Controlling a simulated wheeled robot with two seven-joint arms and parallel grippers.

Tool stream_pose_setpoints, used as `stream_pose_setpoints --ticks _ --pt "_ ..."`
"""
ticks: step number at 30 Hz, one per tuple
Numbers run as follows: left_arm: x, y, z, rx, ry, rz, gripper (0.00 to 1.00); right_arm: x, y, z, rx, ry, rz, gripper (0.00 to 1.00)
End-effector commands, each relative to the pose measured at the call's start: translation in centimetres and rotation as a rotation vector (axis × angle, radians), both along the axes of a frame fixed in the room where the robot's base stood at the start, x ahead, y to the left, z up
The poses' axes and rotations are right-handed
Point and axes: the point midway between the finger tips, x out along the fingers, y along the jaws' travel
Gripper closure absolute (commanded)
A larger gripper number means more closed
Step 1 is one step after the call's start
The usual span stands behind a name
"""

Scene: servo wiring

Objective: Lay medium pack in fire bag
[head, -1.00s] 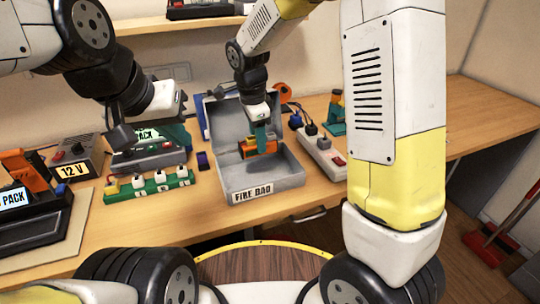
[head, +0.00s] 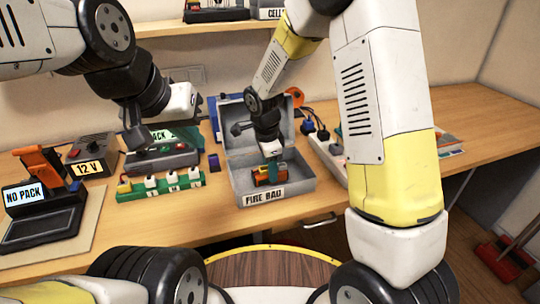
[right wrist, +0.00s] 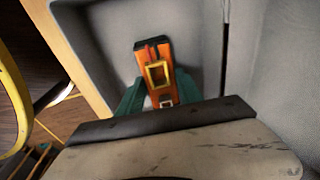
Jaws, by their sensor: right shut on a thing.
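The fire bag (head: 300,188) is an open grey box with its lid raised at the back and a "FIRE BAG" label in front. My right gripper (head: 271,168) reaches down into it, shut on the orange medium pack (head: 265,181). In the right wrist view, the teal fingers of my right gripper (right wrist: 158,97) flank the pack (right wrist: 158,58), with grey box walls around it. The pack is low in the box; I cannot tell whether it touches the floor. My left gripper (head: 189,135) hangs near the charger, its fingers partly hidden.
A charger (head: 165,158) and a green strip with white blocks (head: 160,187) stand left of the box. A 12 V unit (head: 92,155) and a tester reading "NO PACK" (head: 45,210) are further left. A power strip (head: 325,155) stands close to the right.

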Motion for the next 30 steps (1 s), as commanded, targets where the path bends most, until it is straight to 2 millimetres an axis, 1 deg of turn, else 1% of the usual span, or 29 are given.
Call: stream_pose_setpoints --ticks 1,2,3,5,14,17,20,30 --pt "0.0 0.0 0.0 0.0 0.0 0.0 1.0 0.0 0.0 -0.1 0.0 0.0 0.0 1.0" --pt "0.0 0.0 0.0 0.0 0.0 0.0 1.0 0.0 0.0 -0.2 0.0 0.001 0.0 0.56" --pt "0.0 0.0 0.0 0.0 0.0 0.0 1.0 0.0 0.0 -0.2 0.0 0.001 0.0 0.48" --pt "0.0 0.0 0.0 0.0 0.0 0.0 1.0 0.0 0.0 -0.2 0.0 0.001 0.0 0.36" --pt "0.0 0.0 0.0 0.0 0.0 0.0 1.0 0.0 0.0 -0.1 0.0 0.0 0.0 0.36" --pt "0.0 0.0 0.0 0.0 0.0 0.0 1.0 0.0 0.0 0.4 0.001 -0.002 0.0 0.36" --pt "0.0 0.0 0.0 0.0 0.0 0.0 1.0 -0.1 0.1 1.7 0.001 -0.004 -0.001 0.36" --pt "0.0 0.0 0.0 0.0 0.0 0.0 1.0 -0.9 0.6 8.8 0.002 -0.003 0.0 0.36"
